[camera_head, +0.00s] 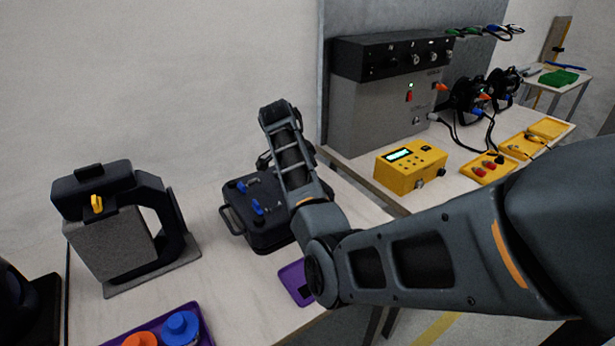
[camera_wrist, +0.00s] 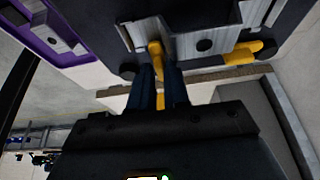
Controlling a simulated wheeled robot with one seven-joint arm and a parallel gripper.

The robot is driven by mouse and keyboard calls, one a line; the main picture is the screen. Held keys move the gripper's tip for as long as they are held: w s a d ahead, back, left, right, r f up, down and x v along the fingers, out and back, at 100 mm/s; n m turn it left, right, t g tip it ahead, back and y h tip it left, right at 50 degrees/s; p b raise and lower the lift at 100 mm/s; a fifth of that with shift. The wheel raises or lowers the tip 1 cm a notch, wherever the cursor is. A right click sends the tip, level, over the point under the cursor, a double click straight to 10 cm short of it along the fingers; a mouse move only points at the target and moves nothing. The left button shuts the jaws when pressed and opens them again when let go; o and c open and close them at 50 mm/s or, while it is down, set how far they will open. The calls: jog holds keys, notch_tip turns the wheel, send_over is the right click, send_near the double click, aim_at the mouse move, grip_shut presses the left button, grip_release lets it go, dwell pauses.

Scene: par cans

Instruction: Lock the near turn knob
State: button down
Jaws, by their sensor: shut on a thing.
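In the wrist view my gripper (camera_wrist: 160,90) has its two dark fingers closed around a yellow turn knob (camera_wrist: 155,52), with yellow showing between them. The knob sits at a metal bracket on a dark body. A second yellow turn knob (camera_wrist: 242,54) lies to the right on the same body, apart from my fingers. In the head view my arm reaches over a dark case (camera_head: 262,232) with blue knobs (camera_head: 257,208) on top. My fingertips and the gripped knob are hidden there.
A dark clamp-like device (camera_head: 92,190) with a yellow lever (camera_head: 97,204) stands at left. A purple tray (camera_head: 194,312) with orange and blue pieces is at the front. A yellow control box (camera_head: 411,170) and a grey cabinet (camera_head: 385,110) stand on the right table.

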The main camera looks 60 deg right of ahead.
jog(key=c, duration=1.5)
grip_release()
jog(key=b+v, duration=0.1)
jog(key=v, duration=0.6)
jog(key=shift+a+r, duration=0.25)
jog(key=shift+r, duration=0.1)
jog(key=shift+w, duration=0.15)
